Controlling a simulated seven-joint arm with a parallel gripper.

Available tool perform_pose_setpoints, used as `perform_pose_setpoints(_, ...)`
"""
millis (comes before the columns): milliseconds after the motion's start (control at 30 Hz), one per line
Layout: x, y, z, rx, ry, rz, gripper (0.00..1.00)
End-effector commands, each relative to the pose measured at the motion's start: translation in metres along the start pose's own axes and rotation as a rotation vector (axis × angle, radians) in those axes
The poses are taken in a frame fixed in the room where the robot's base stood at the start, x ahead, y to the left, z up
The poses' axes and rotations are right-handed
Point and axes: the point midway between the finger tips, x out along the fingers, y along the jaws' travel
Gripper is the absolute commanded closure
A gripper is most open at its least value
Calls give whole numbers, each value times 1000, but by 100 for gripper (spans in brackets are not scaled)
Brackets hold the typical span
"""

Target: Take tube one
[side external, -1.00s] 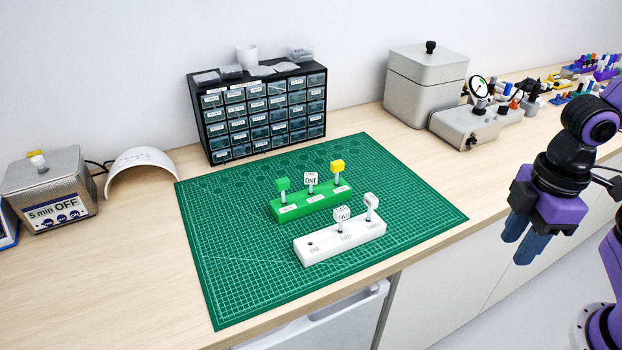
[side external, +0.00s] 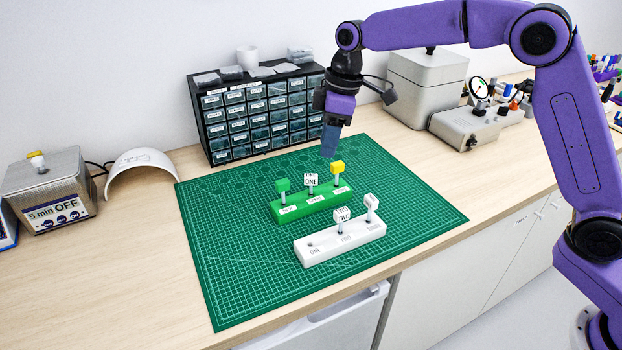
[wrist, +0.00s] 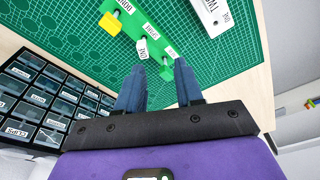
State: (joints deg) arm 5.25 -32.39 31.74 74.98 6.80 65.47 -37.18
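Tube one (side external: 311,180), with a white cube top marked ONE, stands upright in the middle of the green rack (side external: 290,212). It also shows in the wrist view (wrist: 142,47). A green-topped tube (side external: 282,186) stands to its left and a yellow-topped tube (side external: 337,168) to its right. The white rack (side external: 320,250) in front holds tube two (side external: 342,215) and another white-topped tube (side external: 371,202); its ONE hole is empty. My gripper (side external: 330,152) is above and behind the green rack, near the yellow top in the picture. In the wrist view its fingers (wrist: 158,78) are apart and empty.
The racks stand on a green cutting mat (side external: 225,270). A drawer cabinet (side external: 262,115) is close behind my gripper. A timer box (side external: 55,195) and a white curved cover (side external: 140,175) are at left. A grey lidded box (side external: 425,90) and gauge unit (side external: 470,125) are at right.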

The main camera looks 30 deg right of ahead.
Motion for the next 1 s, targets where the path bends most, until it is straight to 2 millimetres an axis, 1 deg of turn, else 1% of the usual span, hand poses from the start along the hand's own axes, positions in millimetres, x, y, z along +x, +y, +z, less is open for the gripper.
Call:
perform_pose_setpoints(33, 3, 11, -5, 2, 5, 2, 64)
perform_pose_setpoints(100, 6, 21, -8, 1, 11, 6, 64)
perform_pose_setpoints(233, 8, 32, -12, -1, 17, 9, 64)
perform_pose_setpoints(367, 13, 35, -12, 0, 17, 9, 64)
perform_pose_setpoints(467, 20, 34, -12, -1, 16, 8, 64)
perform_pose_setpoints(1000, 87, 35, -12, 1, 16, 8, 64)
